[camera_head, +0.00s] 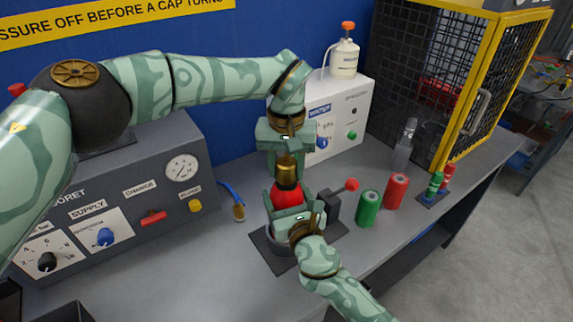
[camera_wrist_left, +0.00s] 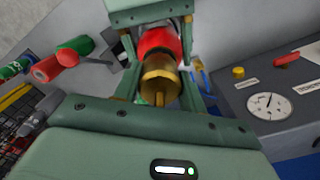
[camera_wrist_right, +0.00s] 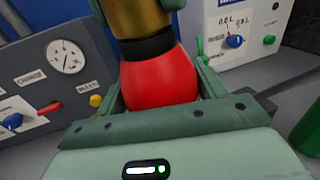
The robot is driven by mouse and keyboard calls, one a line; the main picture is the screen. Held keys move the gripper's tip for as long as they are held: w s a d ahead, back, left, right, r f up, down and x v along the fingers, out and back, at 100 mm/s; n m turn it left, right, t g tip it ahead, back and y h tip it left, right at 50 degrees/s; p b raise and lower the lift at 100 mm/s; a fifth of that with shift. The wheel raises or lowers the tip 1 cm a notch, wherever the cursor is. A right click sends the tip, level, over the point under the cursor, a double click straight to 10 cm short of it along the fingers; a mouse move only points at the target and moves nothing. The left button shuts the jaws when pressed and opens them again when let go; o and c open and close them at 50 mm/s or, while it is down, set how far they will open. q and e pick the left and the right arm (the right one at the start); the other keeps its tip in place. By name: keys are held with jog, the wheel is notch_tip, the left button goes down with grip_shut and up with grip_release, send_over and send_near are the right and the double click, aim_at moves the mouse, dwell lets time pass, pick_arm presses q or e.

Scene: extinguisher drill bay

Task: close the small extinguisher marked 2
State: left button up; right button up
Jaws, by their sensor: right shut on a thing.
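A small red extinguisher body (camera_head: 287,197) with a brass cap (camera_head: 287,172) on top stands upright at a dark clamp base (camera_head: 262,243). No number shows on it. My right gripper (camera_wrist_right: 158,92) is shut on the red body from the near side, one finger on each side. My left gripper (camera_head: 287,160) is above, pointing down. Its fingers appear open on either side of the brass cap, which also shows in the left wrist view (camera_wrist_left: 160,75). Whether they touch the cap is hard to tell. The lower part of the body is hidden by my right gripper.
A red-knobbed clamp handle (camera_head: 352,185) sits right of the extinguisher. Green (camera_head: 367,208) and red (camera_head: 396,190) cylinders stand further right. A grey gauge console (camera_head: 130,190) is at left, a white box (camera_head: 340,115) behind, a yellow-framed cage (camera_head: 470,90) at back right.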

pick_arm(q)
jog(key=o, duration=0.4)
jog(key=shift+w+a, duration=0.1)
jog(key=shift+r, duration=0.2)
jog(key=shift+r, duration=2.1)
jog(key=shift+c, duration=0.4)
